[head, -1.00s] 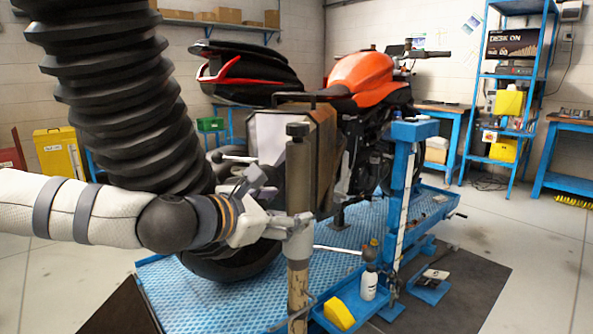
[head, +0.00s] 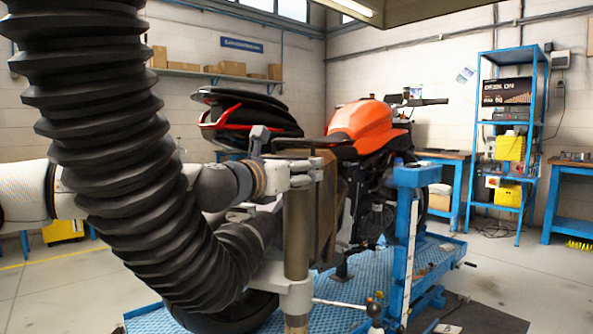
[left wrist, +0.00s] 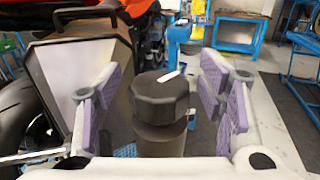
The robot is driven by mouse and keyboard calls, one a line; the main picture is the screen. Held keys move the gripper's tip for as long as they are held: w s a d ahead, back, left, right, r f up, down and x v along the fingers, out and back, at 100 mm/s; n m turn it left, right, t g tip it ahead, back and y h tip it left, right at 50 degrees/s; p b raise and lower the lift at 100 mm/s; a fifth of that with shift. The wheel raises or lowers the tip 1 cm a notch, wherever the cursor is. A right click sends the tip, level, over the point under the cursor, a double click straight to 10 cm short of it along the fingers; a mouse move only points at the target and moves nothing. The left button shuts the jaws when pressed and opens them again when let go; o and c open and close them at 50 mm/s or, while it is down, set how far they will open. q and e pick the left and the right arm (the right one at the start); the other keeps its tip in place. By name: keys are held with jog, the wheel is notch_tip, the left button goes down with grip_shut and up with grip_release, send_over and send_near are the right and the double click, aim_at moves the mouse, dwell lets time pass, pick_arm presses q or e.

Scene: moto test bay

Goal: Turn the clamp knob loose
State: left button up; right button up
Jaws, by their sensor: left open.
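The clamp knob (left wrist: 160,97) is a dark, many-sided cap with a white mark on top, on an upright post, in the left wrist view. My left gripper (left wrist: 165,82) is open, with a purple-padded finger on each side of the knob and a visible gap on both sides. In the head view my left gripper (head: 285,160) is at the top of the metal post (head: 297,235), where I cannot make out the knob. My right gripper is not in view.
A black corrugated hose (head: 110,120) hangs in front of my left arm. An orange motorcycle (head: 365,127) stands behind the post on a blue platform (head: 350,290). A blue upright (head: 405,220) is right of the post. Open floor lies further right.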

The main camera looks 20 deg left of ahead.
pick_arm(q)
jog(key=c, duration=1.2)
jog(key=shift+n+y, duration=0.4)
jog(key=shift+y, duration=0.3)
jog(key=shift+n+y, duration=0.4)
jog(key=shift+y, duration=0.2)
jog(key=o, duration=1.2)
jog(key=shift+s, duration=0.15)
jog(key=s, duration=1.1)
jog(key=shift+s, duration=0.4)
